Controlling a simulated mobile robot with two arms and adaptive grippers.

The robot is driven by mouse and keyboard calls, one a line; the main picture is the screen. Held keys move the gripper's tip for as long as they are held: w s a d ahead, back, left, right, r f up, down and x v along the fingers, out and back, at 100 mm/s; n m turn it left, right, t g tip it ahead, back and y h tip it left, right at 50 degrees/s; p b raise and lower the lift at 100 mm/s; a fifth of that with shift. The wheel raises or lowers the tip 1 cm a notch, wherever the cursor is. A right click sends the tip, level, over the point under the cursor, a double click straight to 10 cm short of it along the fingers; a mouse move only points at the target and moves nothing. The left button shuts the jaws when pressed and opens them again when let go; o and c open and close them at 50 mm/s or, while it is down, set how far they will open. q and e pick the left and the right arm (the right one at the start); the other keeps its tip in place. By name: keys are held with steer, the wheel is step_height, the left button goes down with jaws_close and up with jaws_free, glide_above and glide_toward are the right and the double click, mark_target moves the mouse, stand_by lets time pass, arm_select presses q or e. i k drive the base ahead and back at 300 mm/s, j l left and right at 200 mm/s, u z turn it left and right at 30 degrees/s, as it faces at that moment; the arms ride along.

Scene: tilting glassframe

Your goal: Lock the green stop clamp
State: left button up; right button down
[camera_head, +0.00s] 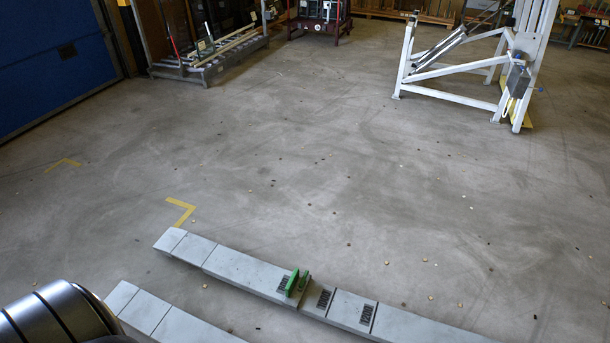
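The green stop clamp (297,282) sits on a long pale grey beam (236,268) near the bottom middle of the head view. It has two upright green plates side by side, and it stands between dark printed markings on the beam. Whether it is locked is too small to tell. Neither of my grippers is in view. A dark rounded metal part, which seems to be mine, shows at the lower left corner.
A second grey beam (160,316) lies nearer, to the left. A white steel frame (455,88) stands at the upper right. Loaded racks (205,66) stand at the back left beside a blue door (50,55). The concrete floor (330,150) between is open, with small scattered bits.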

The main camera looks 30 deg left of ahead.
mark_target(300, 288)
steer(key=u, duration=1.05)
